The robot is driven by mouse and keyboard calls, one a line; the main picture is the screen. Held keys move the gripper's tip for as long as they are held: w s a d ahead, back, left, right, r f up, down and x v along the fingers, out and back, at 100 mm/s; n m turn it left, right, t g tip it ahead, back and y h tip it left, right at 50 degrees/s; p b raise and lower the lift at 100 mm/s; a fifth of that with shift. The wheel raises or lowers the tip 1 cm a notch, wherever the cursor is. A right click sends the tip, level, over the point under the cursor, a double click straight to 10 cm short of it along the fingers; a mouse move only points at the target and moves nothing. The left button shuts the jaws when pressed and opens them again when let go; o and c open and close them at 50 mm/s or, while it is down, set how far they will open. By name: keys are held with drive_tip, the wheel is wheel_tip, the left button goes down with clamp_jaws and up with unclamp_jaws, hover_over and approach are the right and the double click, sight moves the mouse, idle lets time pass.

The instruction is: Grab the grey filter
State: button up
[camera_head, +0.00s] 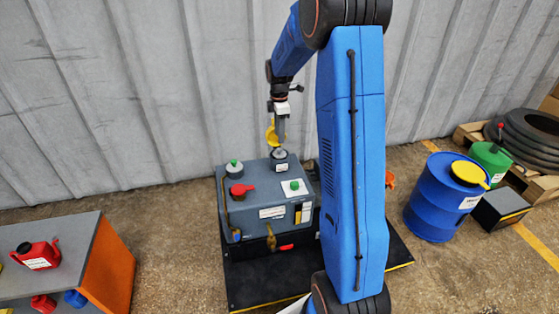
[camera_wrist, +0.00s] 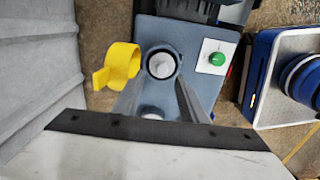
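A grey cylinder with a dark rim and a white label, apparently the grey filter (camera_head: 281,165), stands upright on the back edge of the grey-blue machine (camera_head: 262,198). In the wrist view I see it from above as a dark ring around a pale centre (camera_wrist: 162,64). My gripper (camera_head: 281,139) points down just above it. In the wrist view the gripper's fingers (camera_wrist: 160,80) are spread apart, one on each side of the line to the filter. Nothing shows between them as held. I cannot tell whether the tips touch the filter.
A green button (camera_wrist: 217,59) sits on a white plate on the other side. A grey cylinder with a green top (camera_head: 233,170) and a red cap (camera_head: 241,190) are also on the machine. The corrugated wall is behind.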

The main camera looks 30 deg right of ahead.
sight(279, 149)
drive_tip(key=shift+s+a+f, duration=0.1)
drive_tip(key=shift+f, duration=1.6)
drive_tip(key=shift+s+f, duration=0.1)
drive_tip(key=shift+f, duration=1.6)
clamp_jaws()
